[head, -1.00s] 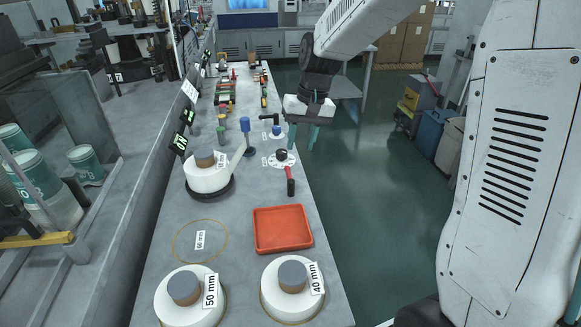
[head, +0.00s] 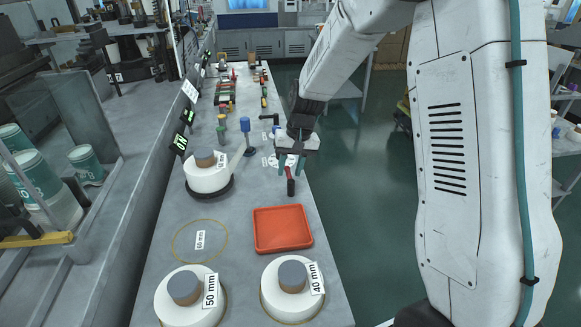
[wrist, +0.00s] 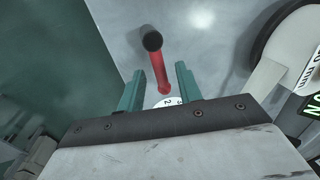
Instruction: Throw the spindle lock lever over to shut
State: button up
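A lever with a red handle and a dark end (head: 290,187) stands by a round white dial plate near the bench's right edge. I take it for the spindle lock lever; no label naming it is readable. In the wrist view the red lever (wrist: 160,75) lies between my two green fingers, with its dark end beyond the tips. The numbered dial (wrist: 168,102) is mostly hidden by the gripper. My gripper (head: 291,164) is open, pointing down over the lever's base; it also shows in the wrist view (wrist: 159,69). I cannot tell whether the fingers touch the lever.
A red tray (head: 283,229) lies nearer on the bench. A white reel (head: 208,178) with a strip to a blue-topped post (head: 246,126) stands left. Two white drums, marked 50 mm (head: 188,308) and 40 mm (head: 293,300), are in front. Floor is open to the right.

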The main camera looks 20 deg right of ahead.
grip_shut()
